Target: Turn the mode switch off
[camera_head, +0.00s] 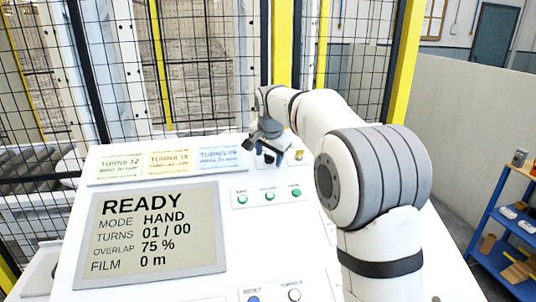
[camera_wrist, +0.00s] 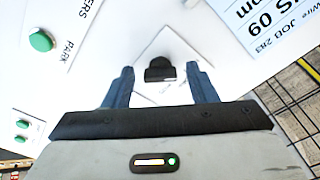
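A black switch knob (camera_wrist: 160,70) stands on a white square plate (camera_wrist: 178,45) in the wrist view. I take it to be the mode switch; its label is hidden or unreadable. My gripper (camera_wrist: 160,78) is open, with one blue finger on each side of the knob and a visible gap to both. In the head view my gripper (camera_head: 265,154) is low over the back of the white console, and the knob cannot be made out clearly there. The display (camera_head: 152,240) reads READY, MODE HAND, TURNS 01 / 00, OVERLAP 75 %, FILM 0 m.
Green buttons (camera_head: 269,196) sit in a row in front of my gripper; one (camera_wrist: 41,40) shows near the word PARK. Job cards (camera_head: 168,162) lie to the left. A small yellow part (camera_head: 299,155) is just right of my gripper. Mesh fencing (camera_head: 120,60) stands behind.

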